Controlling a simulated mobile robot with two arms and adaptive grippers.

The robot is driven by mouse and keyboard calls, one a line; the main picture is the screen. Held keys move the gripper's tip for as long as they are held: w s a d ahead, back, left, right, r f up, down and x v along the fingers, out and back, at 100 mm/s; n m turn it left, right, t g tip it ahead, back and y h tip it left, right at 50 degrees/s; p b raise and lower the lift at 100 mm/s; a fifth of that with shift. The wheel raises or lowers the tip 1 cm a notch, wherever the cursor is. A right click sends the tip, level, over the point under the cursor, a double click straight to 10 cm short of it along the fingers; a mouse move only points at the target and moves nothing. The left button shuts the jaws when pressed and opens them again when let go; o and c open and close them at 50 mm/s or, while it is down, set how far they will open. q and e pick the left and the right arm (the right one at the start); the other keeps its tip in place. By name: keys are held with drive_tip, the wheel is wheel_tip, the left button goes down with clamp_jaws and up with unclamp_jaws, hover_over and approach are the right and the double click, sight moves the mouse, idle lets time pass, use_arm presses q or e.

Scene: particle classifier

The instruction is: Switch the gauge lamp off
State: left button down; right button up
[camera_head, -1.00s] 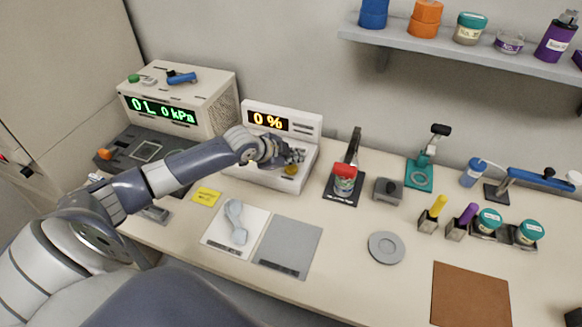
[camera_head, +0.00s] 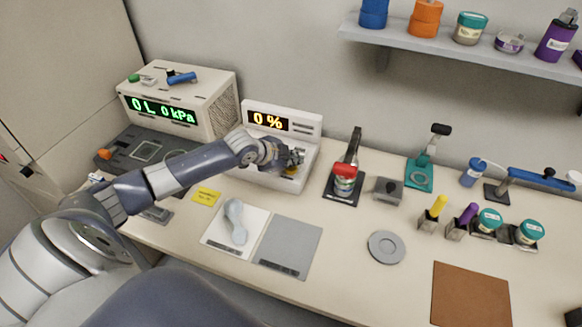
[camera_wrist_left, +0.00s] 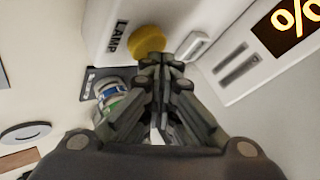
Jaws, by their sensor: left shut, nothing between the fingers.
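The gauge is a white instrument with an orange "0 %" display (camera_head: 268,121) at the back of the bench. In the left wrist view, a round yellow knob (camera_wrist_left: 146,41) sits on its pale surface next to the word LAMP (camera_wrist_left: 121,36). The display, reading "%" (camera_wrist_left: 292,18), is lit. My left gripper (camera_head: 296,160) reaches over the gauge's lower front. It is shut and empty, with its fingertips (camera_wrist_left: 165,62) overlapping the knob's edge in the wrist view; I cannot tell whether they touch it. The gripper largely hides the knob in the head view. My right gripper is not in view.
A pressure unit with a green display (camera_head: 163,110) stands left of the gauge. A stand with a red-capped jar (camera_head: 344,180) is close on the right. A grey block (camera_head: 387,191) is beyond it. The bench's front middle holds flat mats.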

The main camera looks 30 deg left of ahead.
sight(292, 169)
use_arm(q)
drive_tip(key=shift+f+b, duration=0.4)
drive_tip(key=shift+f, duration=0.45)
idle(0.5)
drive_tip(key=shift+r, duration=0.1)
drive_tip(key=shift+r+p, duration=1.25)
drive_tip(key=shift+p, duration=0.05)
wheel_tip(292, 169, up, 5)
drive_tip(key=p, duration=0.5)
drive_tip(key=shift+r, duration=0.1)
idle(0.4)
